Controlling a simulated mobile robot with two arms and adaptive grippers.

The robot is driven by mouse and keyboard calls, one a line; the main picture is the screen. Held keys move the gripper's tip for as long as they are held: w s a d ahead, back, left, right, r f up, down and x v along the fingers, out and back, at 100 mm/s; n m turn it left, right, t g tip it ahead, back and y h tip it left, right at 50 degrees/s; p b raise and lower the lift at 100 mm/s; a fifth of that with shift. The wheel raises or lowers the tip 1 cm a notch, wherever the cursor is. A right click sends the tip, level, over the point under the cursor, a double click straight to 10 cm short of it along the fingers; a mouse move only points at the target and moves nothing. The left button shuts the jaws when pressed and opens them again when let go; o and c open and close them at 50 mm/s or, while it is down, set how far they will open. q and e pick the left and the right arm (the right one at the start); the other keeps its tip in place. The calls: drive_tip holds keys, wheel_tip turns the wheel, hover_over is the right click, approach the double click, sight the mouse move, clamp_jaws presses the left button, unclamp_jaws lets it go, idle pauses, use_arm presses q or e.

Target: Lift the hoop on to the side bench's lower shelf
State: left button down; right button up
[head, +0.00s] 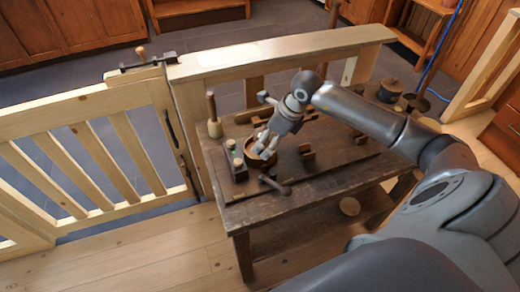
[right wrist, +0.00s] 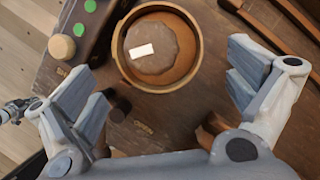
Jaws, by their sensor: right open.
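A round, shallow wooden ring, which looks like the hoop (head: 251,159), lies on the top of the dark wooden side bench (head: 325,180). In the right wrist view the hoop (right wrist: 187,74) surrounds a darker brown round face with a white label. My right gripper (head: 265,146) is above the hoop, its fingers partly covering it in the head view. In the right wrist view the right gripper (right wrist: 165,90) is open and empty, fingers wide apart, with the hoop ahead between and beyond them. The bench's lower shelf (head: 285,232) is partly hidden under the top. My left gripper is not in view.
A dark block with green-topped pegs (right wrist: 90,25) stands beside the hoop. A mallet-like tool (head: 213,115), a dark-handled piece (head: 274,184) and a lidded pot (head: 390,90) share the bench top. A wooden gate (head: 95,125) stands left.

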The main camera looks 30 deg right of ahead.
drive_tip(key=x, duration=0.1)
drive_tip(key=p+x, duration=0.1)
drive_tip(key=x, duration=0.1)
drive_tip(key=shift+w+a, duration=0.25)
drive_tip(key=shift+a, duration=0.05)
drive_tip(key=shift+w+f, duration=0.2)
drive_tip(key=shift+f, duration=0.4)
drive_tip(key=shift+c, duration=2)
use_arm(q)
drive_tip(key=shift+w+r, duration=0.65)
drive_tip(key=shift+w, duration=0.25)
use_arm(e)
drive_tip(key=c, duration=0.5)
